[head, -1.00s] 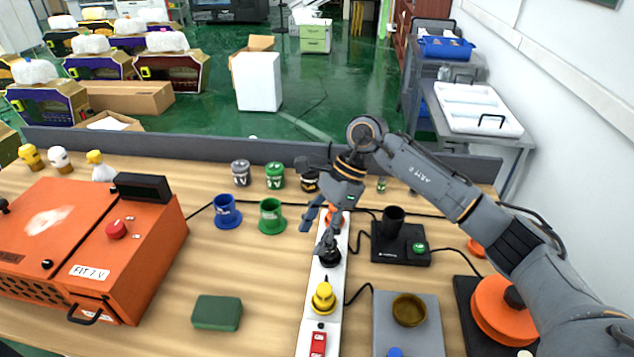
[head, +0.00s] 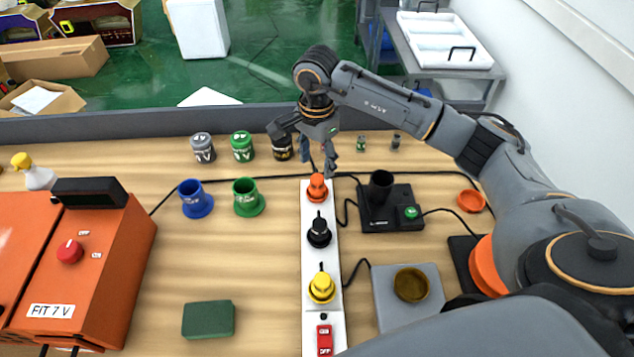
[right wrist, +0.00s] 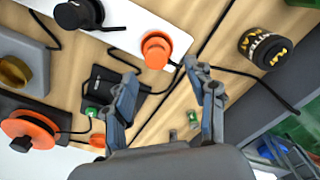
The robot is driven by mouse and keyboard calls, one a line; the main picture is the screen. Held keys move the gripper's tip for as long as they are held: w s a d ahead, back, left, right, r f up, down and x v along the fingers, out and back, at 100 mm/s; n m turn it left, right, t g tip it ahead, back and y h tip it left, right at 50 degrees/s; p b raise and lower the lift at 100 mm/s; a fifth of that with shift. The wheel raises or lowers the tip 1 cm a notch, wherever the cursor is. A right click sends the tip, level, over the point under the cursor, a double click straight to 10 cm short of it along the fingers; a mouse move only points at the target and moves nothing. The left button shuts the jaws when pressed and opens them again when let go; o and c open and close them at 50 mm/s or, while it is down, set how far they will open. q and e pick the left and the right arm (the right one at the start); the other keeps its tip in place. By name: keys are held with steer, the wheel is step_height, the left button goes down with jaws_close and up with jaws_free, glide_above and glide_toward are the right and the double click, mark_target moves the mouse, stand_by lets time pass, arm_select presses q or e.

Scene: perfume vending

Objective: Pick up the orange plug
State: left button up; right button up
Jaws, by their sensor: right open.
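The orange plug (head: 317,188) stands upright in the far end of the white power strip (head: 310,265). My right gripper (head: 318,166) is open and empty, close to the plug on its far side, fingers pointing down. In the right wrist view the orange plug (right wrist: 157,50) lies just beyond the open fingertips (right wrist: 160,72), roughly between them, with no visible contact. A black plug (head: 319,232) and a yellow plug (head: 321,287) stand in the same strip, nearer to me. My left gripper is not in view.
Blue (head: 195,200) and green (head: 247,198) cups stand left of the strip. A black device (head: 391,220) with a dark cup is close on the right. Cables lie around the strip. A grey ledge edges the table's back.

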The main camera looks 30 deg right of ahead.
mark_target(317, 177)
steer(key=shift+f, duration=0.25)
steer(key=f+p, duration=0.1)
steer(key=f, duration=0.1)
steer(key=f+p, duration=0.1)
steer(key=f, duration=0.1)
steer(key=shift+s+a+p, duration=0.1)
steer(key=shift+s+p, duration=0.25)
steer(key=shift+w+f, duration=0.1)
steer(key=shift+f, duration=0.45)
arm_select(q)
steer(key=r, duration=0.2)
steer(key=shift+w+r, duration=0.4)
arm_select(e)
jaws_close()
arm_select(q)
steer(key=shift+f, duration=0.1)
